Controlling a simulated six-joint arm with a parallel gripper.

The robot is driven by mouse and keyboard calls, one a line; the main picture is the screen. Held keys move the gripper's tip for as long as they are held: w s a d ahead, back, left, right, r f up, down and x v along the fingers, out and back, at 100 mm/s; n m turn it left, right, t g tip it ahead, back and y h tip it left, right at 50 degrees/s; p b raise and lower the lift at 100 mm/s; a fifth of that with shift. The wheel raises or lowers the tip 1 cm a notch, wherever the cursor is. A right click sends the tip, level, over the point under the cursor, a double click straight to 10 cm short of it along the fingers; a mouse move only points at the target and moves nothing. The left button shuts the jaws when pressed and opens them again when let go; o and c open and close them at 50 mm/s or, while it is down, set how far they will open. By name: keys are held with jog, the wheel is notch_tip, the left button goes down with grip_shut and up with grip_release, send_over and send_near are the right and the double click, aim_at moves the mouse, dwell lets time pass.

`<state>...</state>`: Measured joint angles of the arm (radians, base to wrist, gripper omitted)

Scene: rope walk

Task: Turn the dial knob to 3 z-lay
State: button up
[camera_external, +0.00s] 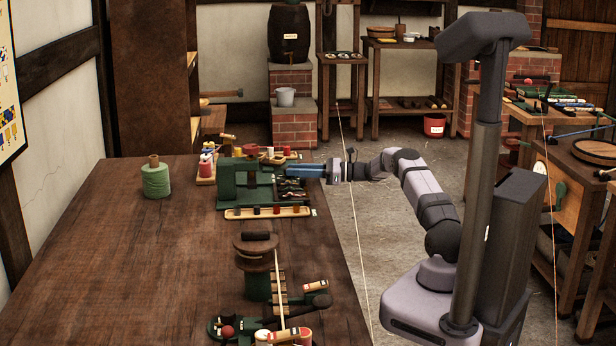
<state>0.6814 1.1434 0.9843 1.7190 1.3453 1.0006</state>
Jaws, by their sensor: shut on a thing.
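A green machine (228,184) stands near the far right end of the brown workbench (140,250). My arm reaches in level from the right, and my gripper (289,171), with blue fingers, is at the machine's right side. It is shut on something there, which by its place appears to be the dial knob. The knob itself, its scale and its present setting are hidden or too small to make out.
A green twine spool (156,181) stands left of the machine. A wooden tray (268,212) with small coloured pieces lies in front of it. A green stand with a round wooden top (256,243) is nearer. The bench's left part is clear.

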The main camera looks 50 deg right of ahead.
jog(key=shift+r+m+t+h, duration=0.3)
jog(key=shift+r+t+h, duration=0.1)
jog(key=shift+h, duration=0.1)
jog(key=shift+a+m+t+h+p, duration=0.15)
jog(key=shift+m+t+h+p, duration=0.15)
jog(key=shift+m+h, duration=0.3)
jog(key=shift+s+f+h, duration=0.1)
jog(key=shift+f+h, duration=0.05)
jog(key=shift+h, duration=0.15)
jog(key=o, duration=1)
jog(key=shift+o, duration=0.2)
jog(key=shift+f, duration=0.1)
jog(key=shift+s, duration=0.1)
jog(key=shift+b+v, duration=0.3)
jog(key=shift+v, duration=3.3)
